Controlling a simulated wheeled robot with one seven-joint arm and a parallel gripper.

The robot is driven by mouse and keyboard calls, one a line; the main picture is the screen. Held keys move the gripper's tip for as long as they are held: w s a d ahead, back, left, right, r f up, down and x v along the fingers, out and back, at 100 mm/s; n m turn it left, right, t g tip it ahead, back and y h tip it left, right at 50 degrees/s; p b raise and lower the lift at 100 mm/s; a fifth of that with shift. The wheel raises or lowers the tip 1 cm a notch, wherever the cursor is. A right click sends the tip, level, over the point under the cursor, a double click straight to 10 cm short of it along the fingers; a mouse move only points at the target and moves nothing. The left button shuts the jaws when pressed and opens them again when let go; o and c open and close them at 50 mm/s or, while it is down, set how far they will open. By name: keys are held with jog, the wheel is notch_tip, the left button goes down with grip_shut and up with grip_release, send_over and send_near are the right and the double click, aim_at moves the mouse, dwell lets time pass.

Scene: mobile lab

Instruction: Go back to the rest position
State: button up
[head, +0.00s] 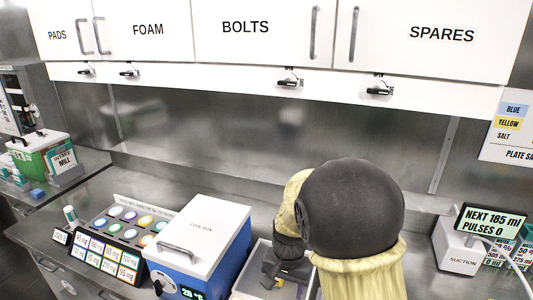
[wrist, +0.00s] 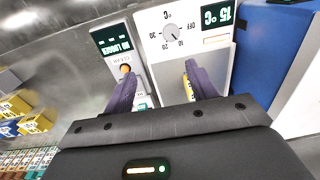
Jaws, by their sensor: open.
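My gripper (wrist: 160,80) shows in the wrist view with its two purple-grey fingers spread wide apart. Nothing is held between them. Beyond the fingers are a white panel (wrist: 187,52) with a dial and a 15 °C display, and a dark-green sign (wrist: 116,40). Both appear upside down. In the head view, my arm's dark round joint and yellow sleeve fill the lower middle right. The dark end of my arm there points down over a grey tray-like unit beside the cool box (head: 205,228). The fingertips cannot be made out clearly in that view.
A rack of coloured round lids (head: 130,221) stands left of the cool box. A suction unit (head: 463,256) and a screen (head: 490,221) are at the right. White cabinets (head: 245,30) hang above. Bare counter (head: 95,190) shows at the left.

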jog(key=s+d+r+n+t, duration=0.2)
jog(key=s+d+r+n, duration=0.1)
jog(key=s+d, duration=0.7)
jog(key=shift+s+d+n, duration=0.25)
jog(key=shift+s+n, duration=0.25)
